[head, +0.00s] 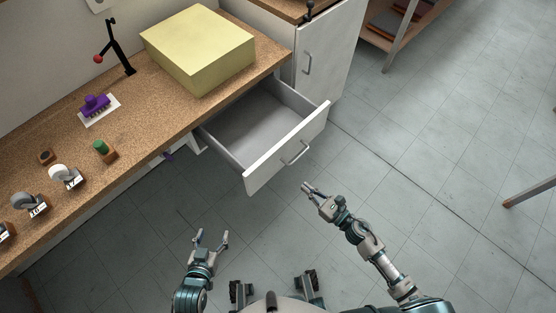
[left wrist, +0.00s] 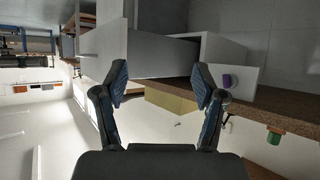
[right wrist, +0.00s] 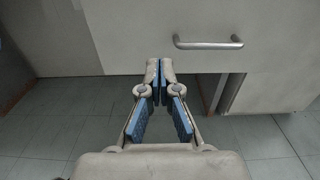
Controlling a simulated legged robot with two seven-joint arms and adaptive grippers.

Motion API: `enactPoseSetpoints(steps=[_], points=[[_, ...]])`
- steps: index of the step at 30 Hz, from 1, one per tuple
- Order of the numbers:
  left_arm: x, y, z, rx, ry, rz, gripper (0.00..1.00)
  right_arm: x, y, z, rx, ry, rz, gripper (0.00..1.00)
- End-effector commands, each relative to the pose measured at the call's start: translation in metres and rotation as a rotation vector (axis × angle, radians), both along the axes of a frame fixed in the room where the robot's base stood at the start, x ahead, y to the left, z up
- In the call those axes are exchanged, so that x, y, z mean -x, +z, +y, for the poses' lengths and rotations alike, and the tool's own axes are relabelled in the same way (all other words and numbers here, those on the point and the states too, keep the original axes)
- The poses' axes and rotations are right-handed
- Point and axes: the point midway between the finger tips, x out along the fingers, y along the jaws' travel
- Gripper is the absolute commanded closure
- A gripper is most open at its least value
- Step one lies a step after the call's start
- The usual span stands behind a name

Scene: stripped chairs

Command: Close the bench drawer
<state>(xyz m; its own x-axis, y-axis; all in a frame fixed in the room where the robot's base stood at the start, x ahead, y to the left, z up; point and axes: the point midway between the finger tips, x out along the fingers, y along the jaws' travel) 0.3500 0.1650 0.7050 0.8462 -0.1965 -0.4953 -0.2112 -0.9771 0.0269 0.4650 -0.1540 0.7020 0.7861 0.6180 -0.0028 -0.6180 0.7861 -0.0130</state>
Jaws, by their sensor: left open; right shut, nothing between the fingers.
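The bench drawer (head: 286,153) is pulled out from under the cork-topped bench (head: 130,123). It is grey inside, looks empty, and has a white front with a metal bar handle (head: 296,153). My right gripper (head: 307,187) is shut and empty, just in front of the drawer front and apart from the handle in the head view. In the right wrist view the handle (right wrist: 208,43) is above and right of the shut fingertips (right wrist: 160,62). My left gripper (head: 212,236) is open and empty, over the floor left of the drawer. In the left wrist view its open fingers (left wrist: 162,75) hold nothing.
A white cabinet (head: 322,62) with a handle stands right of the drawer. The tiled floor (head: 440,150) at right is mostly clear.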

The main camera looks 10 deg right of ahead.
Motion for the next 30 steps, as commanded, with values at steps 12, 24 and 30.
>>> enactPoseSetpoints(steps=[12, 24, 30], points=[[0.0, -0.001, -0.002, -0.005, 0.001, 0.012, 0.3, -0.068, 0.0, 0.049, -0.007, -0.003, 0.003, 1.0], [-0.007, 0.004, -0.003, 0.007, 0.002, -0.035, 0.3, -0.103, -0.001, 0.077, -0.008, -0.003, 0.006, 1.0], [-0.007, 0.005, -0.004, 0.008, 0.001, -0.039, 0.3, -0.105, -0.001, 0.078, -0.008, -0.004, 0.006, 1.0]])
